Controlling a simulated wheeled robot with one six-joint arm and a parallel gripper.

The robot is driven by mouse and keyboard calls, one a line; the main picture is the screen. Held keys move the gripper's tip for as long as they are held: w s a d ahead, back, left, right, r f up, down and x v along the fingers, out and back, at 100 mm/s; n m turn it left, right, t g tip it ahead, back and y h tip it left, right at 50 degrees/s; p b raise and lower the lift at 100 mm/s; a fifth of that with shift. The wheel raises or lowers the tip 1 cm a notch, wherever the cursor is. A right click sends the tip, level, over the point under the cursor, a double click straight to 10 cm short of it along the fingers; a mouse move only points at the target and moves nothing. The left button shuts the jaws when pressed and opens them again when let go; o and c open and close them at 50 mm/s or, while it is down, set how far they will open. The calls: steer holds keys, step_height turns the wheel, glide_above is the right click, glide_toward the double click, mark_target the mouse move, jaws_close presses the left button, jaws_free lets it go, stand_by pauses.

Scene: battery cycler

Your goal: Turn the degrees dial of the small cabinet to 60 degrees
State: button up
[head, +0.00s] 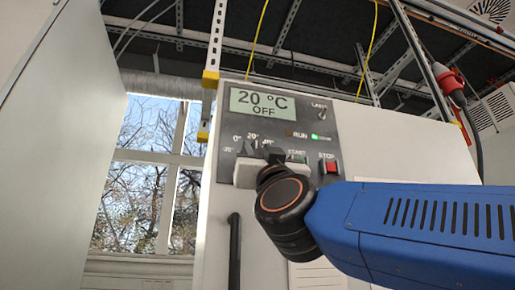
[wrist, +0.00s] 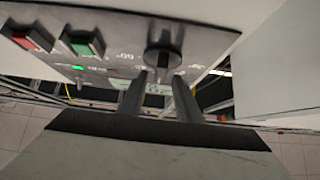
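The small cabinet's dark control panel (head: 226,120) carries a display (head: 262,102) reading "20 °C OFF". In the wrist view, which is upside down, the round dark degrees dial (wrist: 164,60) sits on the panel. My gripper (wrist: 159,77) has its two fingers apart, with a gap between them. The dial is in line with that gap, at the fingertips; I cannot tell whether they touch it. In the head view my gripper (head: 262,149) is in front of the dial area and mostly hides the dial. The 0° and 20° marks show there.
A red STOP button (head: 331,167) and a green START button (wrist: 82,42) lie beside the dial. A lamp switch (head: 322,114) is at the panel's upper right. A dark vertical handle (head: 234,250) is below the panel. A window (head: 150,180) is to the left.

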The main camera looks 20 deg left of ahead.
steer(key=shift+w+a+r, duration=0.2)
steer(key=shift+w+r, duration=0.25)
steer(key=shift+r, duration=0.05)
steer(key=shift+c, duration=0.7)
jaws_close()
